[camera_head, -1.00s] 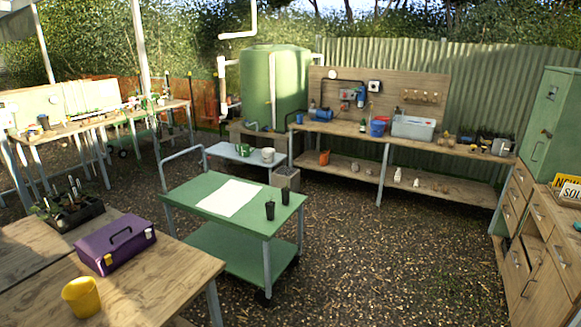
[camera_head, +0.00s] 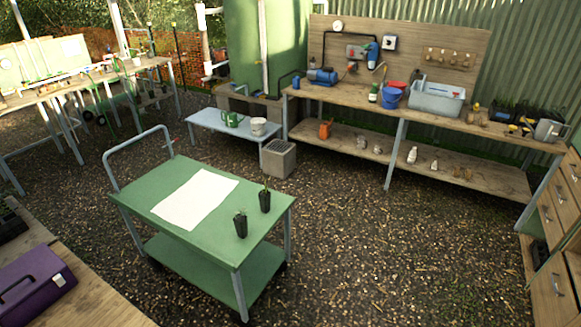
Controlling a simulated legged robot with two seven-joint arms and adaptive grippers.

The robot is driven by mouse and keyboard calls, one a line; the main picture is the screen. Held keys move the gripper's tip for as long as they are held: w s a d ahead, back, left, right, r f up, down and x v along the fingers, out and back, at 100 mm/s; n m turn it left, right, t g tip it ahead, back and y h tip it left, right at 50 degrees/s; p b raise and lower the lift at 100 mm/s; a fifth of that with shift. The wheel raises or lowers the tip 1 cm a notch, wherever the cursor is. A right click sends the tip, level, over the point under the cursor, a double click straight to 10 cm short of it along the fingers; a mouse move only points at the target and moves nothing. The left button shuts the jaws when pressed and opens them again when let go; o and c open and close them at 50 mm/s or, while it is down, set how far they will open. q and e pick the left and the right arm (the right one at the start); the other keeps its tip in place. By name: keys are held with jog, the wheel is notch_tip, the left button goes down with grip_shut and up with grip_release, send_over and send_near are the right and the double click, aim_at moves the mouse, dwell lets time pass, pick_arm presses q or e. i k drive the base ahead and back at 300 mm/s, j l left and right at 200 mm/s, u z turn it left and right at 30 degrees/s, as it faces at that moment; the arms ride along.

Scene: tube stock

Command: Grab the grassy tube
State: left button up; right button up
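Two black plant tubes stand upright on the green trolley (camera_head: 165,185). The front tube (camera_head: 241,228) has a small low sprout. The rear tube (camera_head: 264,202) has a thin upright green shoot. Both stand near the trolley's right end, close together but apart. The plants are too small to tell which one is grassy. Neither of my grippers is in view.
A white sheet (camera_head: 197,199) lies on the trolley left of the tubes. A wooden bench (camera_head: 95,300) with a purple toolbox (camera_head: 32,287) is at lower left. A long potting bench (camera_head: 340,94) runs behind. The gravel right of the trolley is clear.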

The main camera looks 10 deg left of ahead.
aim_at(264, 195)
jog(key=i+u, duration=0.3)
jog(key=i, duration=0.15)
jog(key=i+l+u, duration=0.55)
jog(key=i, duration=0.25)
